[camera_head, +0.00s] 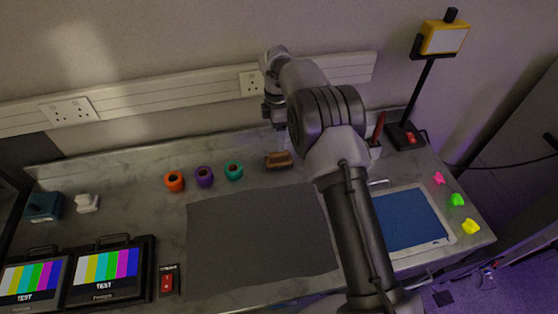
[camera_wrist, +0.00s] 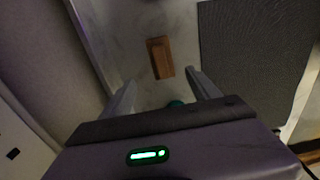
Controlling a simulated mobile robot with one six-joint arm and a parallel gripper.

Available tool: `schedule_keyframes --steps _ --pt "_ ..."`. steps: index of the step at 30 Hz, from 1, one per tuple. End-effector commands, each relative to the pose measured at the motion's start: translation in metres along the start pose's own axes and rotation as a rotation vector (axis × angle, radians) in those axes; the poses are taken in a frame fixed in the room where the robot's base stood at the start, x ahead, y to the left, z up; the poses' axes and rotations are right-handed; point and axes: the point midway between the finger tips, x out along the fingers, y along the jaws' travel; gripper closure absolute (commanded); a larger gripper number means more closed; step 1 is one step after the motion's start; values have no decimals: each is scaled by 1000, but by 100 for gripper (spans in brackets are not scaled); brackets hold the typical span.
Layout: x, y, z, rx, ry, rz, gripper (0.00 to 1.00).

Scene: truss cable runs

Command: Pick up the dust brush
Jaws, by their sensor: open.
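The dust brush, a small brown wooden block (camera_head: 279,160), lies on the marbled counter behind the dark mat. It also shows in the wrist view (camera_wrist: 160,57), just beyond my fingertips and roughly between their lines. My gripper (camera_wrist: 163,88) is open and empty, its two fingers apart. In the head view my gripper (camera_head: 279,125) hangs above and behind the brush, pointing down, with a gap between them. The brush's bristles cannot be made out clearly.
Orange (camera_head: 174,182), purple (camera_head: 204,176) and teal (camera_head: 233,171) rolls stand left of the brush. A grey mat (camera_head: 258,240) lies in front. A holder with a red-handled tool (camera_head: 375,149) and a lamp (camera_head: 405,134) stand right. A socket rail (camera_head: 180,95) runs along the wall behind.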

Motion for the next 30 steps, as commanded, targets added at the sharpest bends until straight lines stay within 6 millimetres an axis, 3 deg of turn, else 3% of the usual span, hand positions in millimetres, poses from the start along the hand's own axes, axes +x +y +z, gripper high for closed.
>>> schedule_keyframes --steps 1,3,11,18,24,30 --pt "20 -1 0 1 1 -2 29" --pt "38 -1 0 1 0 -2 29" --pt "66 -1 1 3 1 1 29" --pt "111 -5 4 2 1 0 29" --pt "111 -4 4 3 1 2 29" --pt "111 -4 4 3 1 2 66"
